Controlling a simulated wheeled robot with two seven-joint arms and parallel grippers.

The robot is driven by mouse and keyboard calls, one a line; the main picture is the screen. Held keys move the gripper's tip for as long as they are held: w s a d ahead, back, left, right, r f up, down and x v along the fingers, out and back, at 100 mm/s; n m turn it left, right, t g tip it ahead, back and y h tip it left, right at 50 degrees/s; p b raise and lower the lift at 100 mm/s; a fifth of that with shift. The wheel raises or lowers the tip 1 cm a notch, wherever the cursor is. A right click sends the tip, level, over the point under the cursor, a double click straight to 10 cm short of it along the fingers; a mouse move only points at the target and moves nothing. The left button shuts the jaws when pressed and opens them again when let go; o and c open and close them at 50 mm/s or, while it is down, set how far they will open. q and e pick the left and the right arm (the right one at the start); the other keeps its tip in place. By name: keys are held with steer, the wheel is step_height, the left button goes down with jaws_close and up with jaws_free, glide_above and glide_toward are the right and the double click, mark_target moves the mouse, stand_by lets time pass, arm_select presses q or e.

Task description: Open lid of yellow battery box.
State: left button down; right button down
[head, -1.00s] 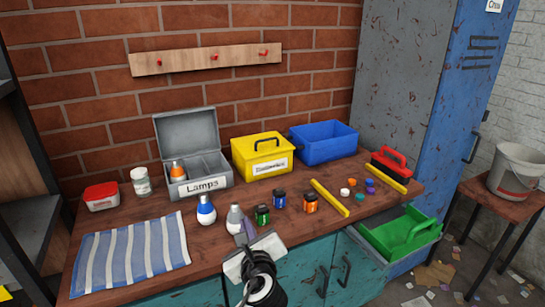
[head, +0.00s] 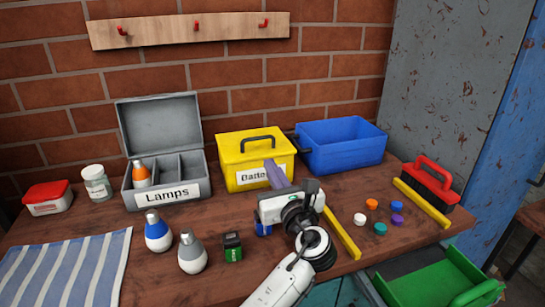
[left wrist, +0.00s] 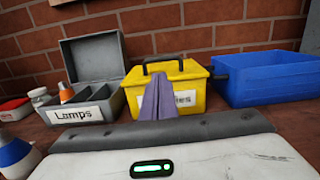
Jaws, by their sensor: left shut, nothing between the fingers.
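The yellow battery box (head: 238,172) stands at the back of the bench with its lid down, a black handle (head: 258,139) on top and a white label on the front. It also shows in the left wrist view (left wrist: 196,84). My left gripper (head: 272,168) is shut and empty, its purple fingers pointing at the front of the box and covering part of the label. Whether the fingertips touch the box I cannot tell. My right gripper is not in view.
The open grey Lamps box (head: 128,199) stands left of the yellow box, the blue bin (head: 345,155) close on its right. Bulbs (head: 158,232), a green battery (head: 232,246) and coloured caps (head: 380,228) lie in front. A red brush (head: 432,182) is at the right.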

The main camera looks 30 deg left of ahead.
mark_target(262, 155)
arm_select(q)
steer(key=x, duration=0.3)
steer(key=f+b+x, duration=0.1)
steer(key=x, duration=0.6)
steer(key=shift+w+f, duration=0.25)
steer(key=shift+w, duration=0.2)
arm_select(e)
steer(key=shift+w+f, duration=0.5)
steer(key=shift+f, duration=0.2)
arm_select(q)
steer(key=shift+r, duration=0.15)
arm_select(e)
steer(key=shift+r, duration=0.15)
